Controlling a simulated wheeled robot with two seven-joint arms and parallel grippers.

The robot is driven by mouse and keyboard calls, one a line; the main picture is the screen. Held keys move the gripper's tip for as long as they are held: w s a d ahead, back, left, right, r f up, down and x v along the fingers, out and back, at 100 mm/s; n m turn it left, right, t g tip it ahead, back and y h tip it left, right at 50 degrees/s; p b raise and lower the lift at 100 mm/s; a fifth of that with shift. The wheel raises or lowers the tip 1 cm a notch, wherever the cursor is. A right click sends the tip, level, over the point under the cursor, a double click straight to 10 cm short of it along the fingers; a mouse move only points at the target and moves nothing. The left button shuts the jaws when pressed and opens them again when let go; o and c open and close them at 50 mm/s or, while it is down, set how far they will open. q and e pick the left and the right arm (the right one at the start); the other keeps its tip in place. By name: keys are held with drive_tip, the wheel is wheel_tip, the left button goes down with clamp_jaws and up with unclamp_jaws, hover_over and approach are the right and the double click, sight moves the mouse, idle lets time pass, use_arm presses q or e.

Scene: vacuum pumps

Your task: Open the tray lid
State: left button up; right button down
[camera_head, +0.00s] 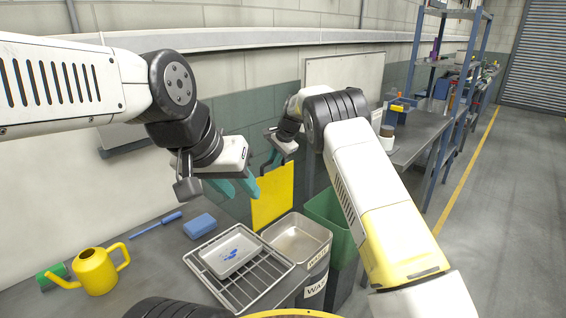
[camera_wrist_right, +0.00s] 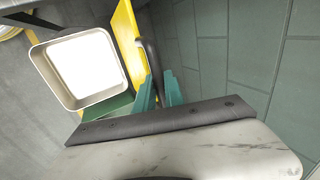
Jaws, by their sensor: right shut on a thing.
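The yellow lid (camera_head: 272,196) stands upright behind the open metal tray (camera_head: 328,240), whose inside is bare in view. In the right wrist view the lid (camera_wrist_right: 127,45) shows nearly edge-on beside the bright, open tray (camera_wrist_right: 42,68). My right gripper (camera_head: 276,162) is at the lid's upper edge. Its teal fingers (camera_wrist_right: 160,90) are shut on the lid's dark handle (camera_wrist_right: 153,62). My left gripper (camera_head: 240,190) hangs left of the lid, above the workbench, with its teal fingertips apart and nothing between them.
A wire rack (camera_head: 247,289) holding a small white tray (camera_head: 215,258) lies left of the metal tray. A yellow watering can (camera_head: 97,271), a blue sponge (camera_head: 199,225) and a blue tool (camera_head: 157,225) are on the bench. A green bin (camera_head: 330,208) stands behind right.

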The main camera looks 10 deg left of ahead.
drive_tip(key=shift+a+f, duration=0.1)
drive_tip(key=shift+a, duration=0.1)
idle(0.3)
drive_tip(key=c, duration=1.4)
unclamp_jaws()
drive_tip(key=shift+c, duration=0.2)
drive_tip(key=v, duration=0.8)
drive_tip(key=shift+w, duration=0.15)
